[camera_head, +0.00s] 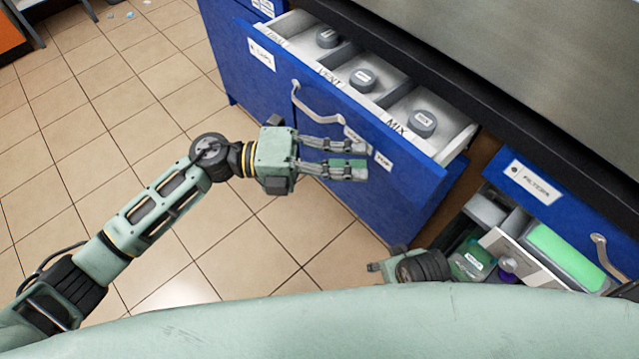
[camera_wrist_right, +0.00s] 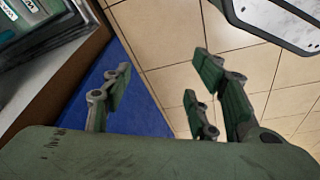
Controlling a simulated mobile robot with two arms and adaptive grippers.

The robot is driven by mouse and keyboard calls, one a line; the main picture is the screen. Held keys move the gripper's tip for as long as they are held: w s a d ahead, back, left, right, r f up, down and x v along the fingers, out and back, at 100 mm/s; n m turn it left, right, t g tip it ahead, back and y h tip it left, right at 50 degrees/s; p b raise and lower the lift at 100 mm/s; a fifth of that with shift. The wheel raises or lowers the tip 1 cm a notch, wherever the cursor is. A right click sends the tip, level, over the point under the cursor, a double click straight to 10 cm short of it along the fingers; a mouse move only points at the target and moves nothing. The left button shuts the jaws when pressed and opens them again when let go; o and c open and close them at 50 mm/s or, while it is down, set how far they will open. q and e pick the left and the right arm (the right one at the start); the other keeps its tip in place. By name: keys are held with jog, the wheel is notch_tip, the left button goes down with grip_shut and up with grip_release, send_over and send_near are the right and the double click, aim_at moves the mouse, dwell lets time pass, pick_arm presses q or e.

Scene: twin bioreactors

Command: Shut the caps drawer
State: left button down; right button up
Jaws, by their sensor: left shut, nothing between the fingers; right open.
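The caps drawer (camera_head: 392,178) has a blue front with a white label at its left and a pale bar handle (camera_head: 318,108). It is pulled out from under the dark counter. Its labelled compartments hold grey caps, such as the one in the MIX compartment (camera_head: 422,124). My left gripper (camera_head: 366,162) is shut and empty, in front of the drawer front just below the handle; I cannot tell whether it touches. My right gripper (camera_head: 376,267) is low, near the open lower storage, mostly hidden by my body. The right wrist view shows it open and empty (camera_wrist_right: 158,88).
The filters drawer (camera_head: 510,190) is at the right, with its own handle. Beside and below its front, open storage holds a green-lidded box (camera_head: 563,254) and a jar (camera_head: 472,262). The counter (camera_head: 520,60) overhangs the back.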

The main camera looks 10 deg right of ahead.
aim_at(410, 121)
pick_arm(q)
jog(key=w+d, duration=0.1)
jog(key=w+d+b, duration=0.1)
jog(key=d, duration=0.1)
jog(key=w+d, duration=0.1)
jog(key=d, duration=0.1)
jog(key=shift+w+d+f, duration=0.15)
jog(key=shift+w, duration=0.25)
jog(key=w+d+b, duration=0.1)
jog(key=d, duration=0.1)
jog(key=w+d+b, duration=0.1)
jog(key=w+d, duration=0.1)
jog(key=shift+w+d+b, duration=0.1)
jog(key=shift+d+b, duration=0.15)
jog(key=shift+b, duration=0.05)
jog(key=shift+w+d+b, duration=0.35)
jog(key=shift+w+d, duration=0.2)
jog(key=shift+d, duration=0.15)
jog(key=shift+w+d, duration=0.3)
jog(key=shift+d, duration=0.05)
pick_arm(e)
jog(key=w+v, duration=0.1)
jog(key=v, duration=0.9)
jog(key=shift+r+t, duration=0.3)
jog(key=shift+t, duration=0.1)
pick_arm(q)
jog(key=shift+w+r, duration=0.1)
jog(key=shift+r, duration=0.1)
